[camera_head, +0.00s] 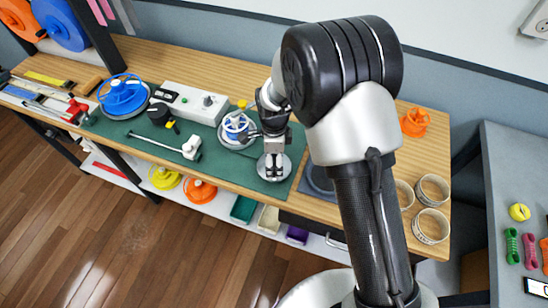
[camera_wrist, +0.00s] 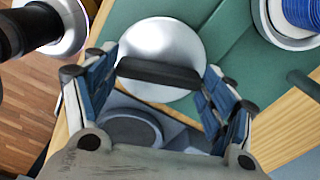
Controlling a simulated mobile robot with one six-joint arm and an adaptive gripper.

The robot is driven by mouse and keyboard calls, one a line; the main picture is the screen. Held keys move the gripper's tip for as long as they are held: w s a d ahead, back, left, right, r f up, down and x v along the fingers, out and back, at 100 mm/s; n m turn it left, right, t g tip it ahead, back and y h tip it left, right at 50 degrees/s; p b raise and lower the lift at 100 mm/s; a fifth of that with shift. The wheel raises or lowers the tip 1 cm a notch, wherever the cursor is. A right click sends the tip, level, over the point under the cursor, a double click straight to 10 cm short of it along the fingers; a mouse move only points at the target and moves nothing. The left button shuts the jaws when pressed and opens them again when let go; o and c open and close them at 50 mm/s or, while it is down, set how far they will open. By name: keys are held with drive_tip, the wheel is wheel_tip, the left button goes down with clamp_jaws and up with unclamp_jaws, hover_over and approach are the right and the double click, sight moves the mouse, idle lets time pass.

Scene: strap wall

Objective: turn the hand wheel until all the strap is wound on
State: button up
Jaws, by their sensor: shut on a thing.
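A silver round disc, apparently the hand wheel (camera_head: 285,163), sits on the green mat near the bench's front edge. It also shows in the wrist view (camera_wrist: 160,35), with a black bar (camera_wrist: 158,73) across its near part. My gripper (camera_head: 273,172) is above the disc, pointing down. In the wrist view its two fingers (camera_wrist: 160,75) stand at either end of the black bar and are shut on it. A blue and white reel (camera_head: 236,126) stands just behind and left of the disc. Its blue winding (camera_wrist: 302,12) shows at the wrist view's top right. I cannot make out a loose strap end.
A dark grey tray (camera_head: 316,182) is close right of the disc.

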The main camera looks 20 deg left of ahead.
drive_tip(key=o, duration=1)
drive_tip(key=shift+o, duration=0.2)
wheel_tip(320, 180, up, 12)
